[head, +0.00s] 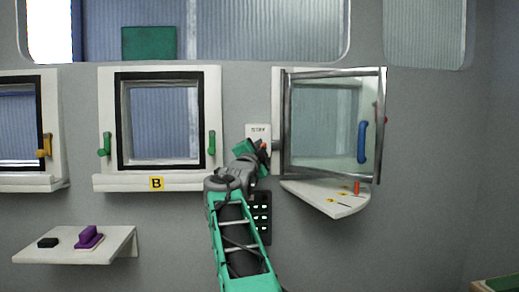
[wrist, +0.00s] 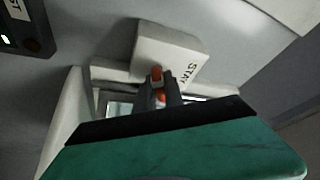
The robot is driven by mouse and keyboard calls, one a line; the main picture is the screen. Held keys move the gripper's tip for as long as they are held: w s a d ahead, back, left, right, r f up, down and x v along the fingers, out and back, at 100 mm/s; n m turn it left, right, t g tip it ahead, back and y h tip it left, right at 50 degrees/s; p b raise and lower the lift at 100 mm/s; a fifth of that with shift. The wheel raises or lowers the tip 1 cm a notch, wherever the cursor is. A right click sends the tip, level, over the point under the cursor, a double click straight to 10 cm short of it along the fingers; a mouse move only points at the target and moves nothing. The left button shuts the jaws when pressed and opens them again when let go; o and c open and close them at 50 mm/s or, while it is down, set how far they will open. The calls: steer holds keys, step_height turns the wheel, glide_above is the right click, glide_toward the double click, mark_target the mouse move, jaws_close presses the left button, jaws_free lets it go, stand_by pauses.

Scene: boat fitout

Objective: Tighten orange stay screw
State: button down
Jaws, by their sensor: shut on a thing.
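The white stay block (head: 258,131) with black lettering is on the wall, left of the open window. In the wrist view the block (wrist: 172,50) reads STAY. The orange stay screw (wrist: 157,75) shows at the block's lower edge, between the fingers of my gripper (wrist: 161,88). My gripper (head: 262,149) is shut on the screw, just below the block in the head view. The fingers hide part of the screw, and how far it is turned in cannot be told.
The metal-framed window (head: 286,125) with a blue handle (head: 362,142) stands swung open, close right of my gripper. A sill (head: 325,200) with an orange peg (head: 357,187) lies below it. A black panel (head: 262,232) with green lights is under my gripper. Window B (head: 160,120) is left.

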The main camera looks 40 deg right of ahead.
steer(key=m+g, duration=0.1)
steer(key=m, duration=0.2)
steer(key=m+g+y+p, duration=0.1)
steer(key=m, duration=0.2)
steer(key=shift+r, duration=0.15)
stand_by(0.3)
steer(key=c, duration=1.4)
jaws_free()
steer(key=shift+y, duration=0.3)
steer(key=shift+c, duration=0.2)
steer(key=v, duration=0.7)
steer(key=shift+s+a, duration=0.2)
steer(key=shift+a, duration=0.1)
